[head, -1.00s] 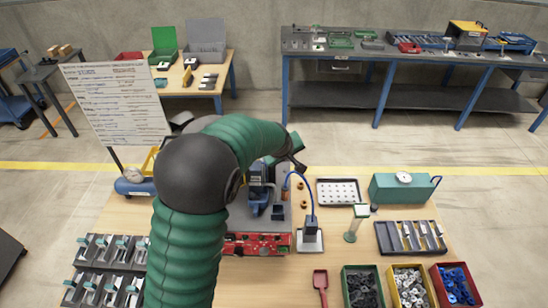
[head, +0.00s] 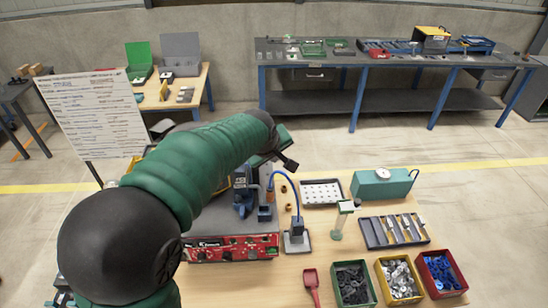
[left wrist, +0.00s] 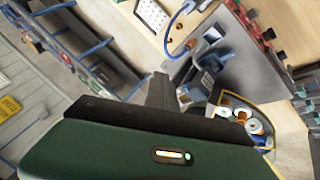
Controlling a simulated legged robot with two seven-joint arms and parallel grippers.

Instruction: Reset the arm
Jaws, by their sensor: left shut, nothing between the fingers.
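My left arm reaches across the table from the lower left in the head view. Its left gripper (head: 288,164) is held in the air above the back of the table, beside the blue-grey machine (head: 242,190). The gripper is shut and empty. In the left wrist view the green gripper body and its dark fingers (left wrist: 160,90) show in front. A bowl with white and orange parts (left wrist: 243,118) lies below it there; in the head view my arm mostly hides that area. My right gripper is not in view.
A red control panel (head: 233,248) is at the table's middle. A tray (head: 322,181), a teal box with a dial (head: 383,184), a tool tray (head: 368,232) and bins of parts (head: 352,298) fill the right side. A whiteboard (head: 92,115) stands at left.

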